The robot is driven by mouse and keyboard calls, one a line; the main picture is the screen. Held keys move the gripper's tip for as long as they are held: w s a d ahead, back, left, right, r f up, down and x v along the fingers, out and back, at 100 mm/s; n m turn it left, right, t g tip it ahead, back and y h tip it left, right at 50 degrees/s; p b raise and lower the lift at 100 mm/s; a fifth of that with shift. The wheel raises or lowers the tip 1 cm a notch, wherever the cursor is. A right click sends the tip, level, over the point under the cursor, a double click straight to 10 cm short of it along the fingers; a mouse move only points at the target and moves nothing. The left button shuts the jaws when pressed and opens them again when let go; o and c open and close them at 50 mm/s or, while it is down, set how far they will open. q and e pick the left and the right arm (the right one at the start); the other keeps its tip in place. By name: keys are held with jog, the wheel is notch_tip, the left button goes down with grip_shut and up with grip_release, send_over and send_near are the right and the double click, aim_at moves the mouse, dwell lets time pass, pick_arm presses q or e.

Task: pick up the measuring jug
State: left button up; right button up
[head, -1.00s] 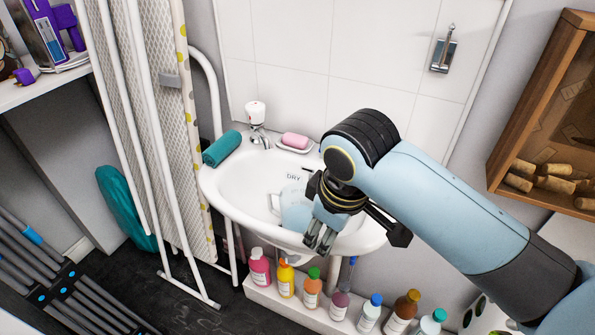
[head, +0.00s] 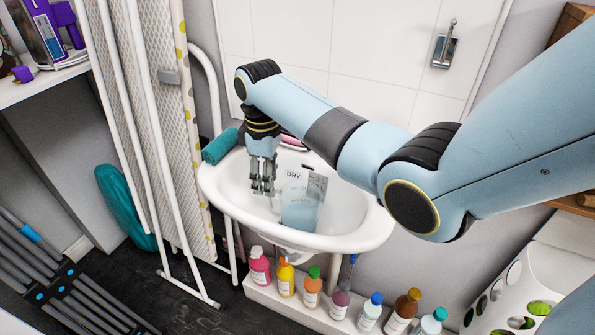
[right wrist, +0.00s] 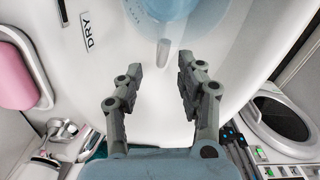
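The measuring jug (head: 301,208) is translucent pale blue and stands in the white sink (head: 352,222). In the right wrist view the jug's body (right wrist: 172,8) is cut off at the top edge, with its handle (right wrist: 163,52) pointing toward my gripper. My right gripper (head: 262,191) reaches down over the sink on the jug's left, handle side. In the right wrist view the right gripper (right wrist: 161,75) is open and empty, with the handle just ahead, in line with the gap between its fingertips. I cannot tell whether they touch. My left gripper is out of view.
A teal roll (head: 220,146) lies on the sink's left rim. Pink soap (right wrist: 14,78) is close by in the right wrist view. Several bottles (head: 312,289) line a ledge below the sink. A folded ironing board (head: 150,120) stands to the left.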

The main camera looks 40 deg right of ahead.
aim_at(271, 207)
notch_tip(271, 207, down, 7)
jog(key=shift+r+b, duration=0.15)
jog(key=shift+b, duration=0.55)
grip_shut()
